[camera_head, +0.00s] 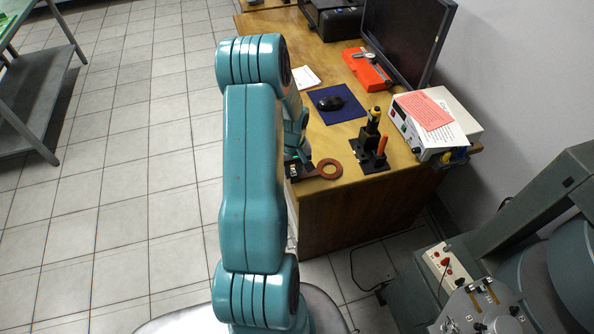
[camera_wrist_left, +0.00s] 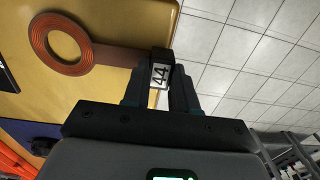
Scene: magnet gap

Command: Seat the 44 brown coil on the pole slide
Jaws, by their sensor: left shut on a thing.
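The brown coil (camera_head: 329,168) is a flat copper-brown ring with a handle, at the near left edge of the wooden desk. It also shows in the left wrist view (camera_wrist_left: 62,44), with a tag (camera_wrist_left: 159,76) reading 44 at the handle's end. My left gripper (camera_head: 299,172) is shut on the coil's tag end; its fingers (camera_wrist_left: 160,85) show in the wrist view. I cannot tell whether the ring touches the desk. A grey-green machine (camera_head: 545,225) stands at the lower right, with a metal plate (camera_head: 482,312) in front; I cannot make out the pole slide for sure. My right gripper is not in view.
The desk (camera_head: 345,215) holds a black tool stand (camera_head: 372,158) with screwdrivers, a white box (camera_head: 436,122) with papers, a mouse on a blue pad (camera_head: 345,115), a red caliper case (camera_head: 366,70) and a monitor (camera_head: 408,35). Tiled floor lies open at left.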

